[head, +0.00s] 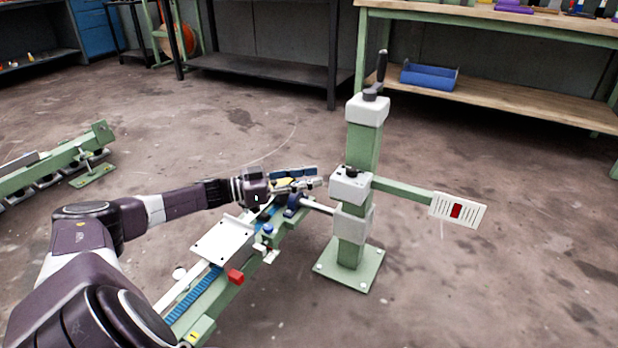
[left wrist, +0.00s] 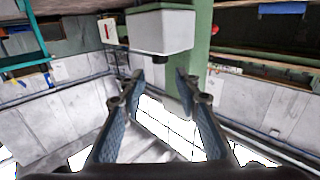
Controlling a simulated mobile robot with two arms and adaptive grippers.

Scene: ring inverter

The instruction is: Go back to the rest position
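My left arm reaches in from the left in the head view. Its gripper (head: 312,178) is over the far end of the green rail machine (head: 200,328), just left of the green post (head: 352,256) with its white boxes. In the left wrist view the two fingers of this gripper (left wrist: 158,86) stand apart with nothing between them. A white box on a green column (left wrist: 162,30) shows beyond the fingertips, and I cannot tell if they touch it. My right gripper is in neither view.
The post carries a crank handle (head: 381,66) on top and a side arm with a white panel (head: 458,210). Another green rail (head: 60,165) lies at left. A workbench (head: 500,95) with a blue bin (head: 430,77) stands behind. Open floor lies right of the post.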

